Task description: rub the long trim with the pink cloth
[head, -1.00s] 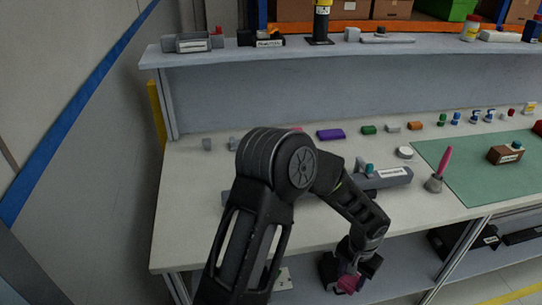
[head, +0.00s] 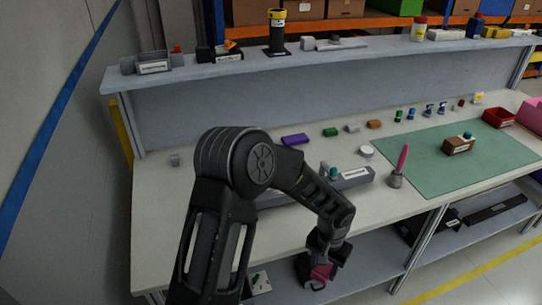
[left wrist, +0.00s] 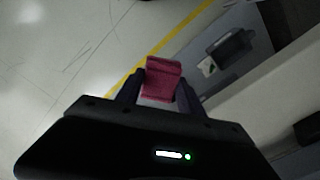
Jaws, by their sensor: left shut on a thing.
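My left gripper (head: 318,270) hangs low in front of the bench's front edge, below the table top. It is shut on the pink cloth (head: 321,272), which also shows folded between the fingers in the left wrist view (left wrist: 162,80). The long trim (head: 353,180) is a long grey bar with a white label, lying on the bench behind my left arm. My arm hides its middle part. The cloth is apart from the trim. My right gripper is not in view.
A brush with a pink handle (head: 398,168) stands near the trim's right end, beside a green mat (head: 440,165). A white round container (head: 366,151) sits behind the trim. Several small coloured blocks line the back. A raised shelf (head: 200,72) spans the rear.

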